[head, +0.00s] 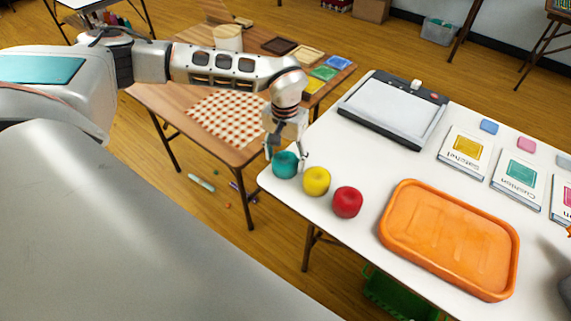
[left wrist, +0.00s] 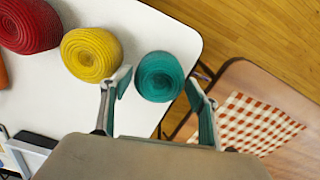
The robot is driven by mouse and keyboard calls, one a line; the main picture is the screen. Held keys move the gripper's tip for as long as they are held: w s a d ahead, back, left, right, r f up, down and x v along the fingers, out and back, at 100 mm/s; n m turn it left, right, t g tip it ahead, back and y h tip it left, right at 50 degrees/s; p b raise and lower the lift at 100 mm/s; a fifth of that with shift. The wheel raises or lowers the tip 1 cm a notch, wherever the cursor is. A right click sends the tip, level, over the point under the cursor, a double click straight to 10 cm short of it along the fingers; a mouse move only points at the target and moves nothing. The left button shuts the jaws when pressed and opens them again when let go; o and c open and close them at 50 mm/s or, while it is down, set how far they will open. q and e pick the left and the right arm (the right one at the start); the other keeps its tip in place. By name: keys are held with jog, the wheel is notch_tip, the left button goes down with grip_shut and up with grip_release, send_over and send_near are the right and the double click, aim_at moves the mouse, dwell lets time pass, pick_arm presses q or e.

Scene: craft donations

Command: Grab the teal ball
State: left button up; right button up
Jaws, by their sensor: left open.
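The teal ball (head: 285,165) sits near the left corner of the white table, beside a yellow ball (head: 316,181) and a red ball (head: 347,202). My left gripper (head: 286,152) is at the teal ball, reaching in from behind it. In the left wrist view the gripper (left wrist: 157,88) is open, with its teal-padded fingers apart. The teal ball (left wrist: 160,76) shows between and just beyond the fingertips there. I cannot tell whether either finger touches it. The yellow ball (left wrist: 92,54) is close to one finger. My right gripper is not in view.
An orange tray (head: 397,236) lies right of the red ball on the white table (head: 330,145). A paper trimmer (head: 395,108) and labelled cards (head: 465,152) lie behind. A wooden table with a checked cloth (head: 232,117) stands to the left, across a gap.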

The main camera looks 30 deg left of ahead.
pick_arm(q)
jog(key=shift+f, duration=0.45)
jog(key=c, duration=0.9)
jog(key=shift+o, duration=0.2)
jog(key=shift+r, duration=0.1)
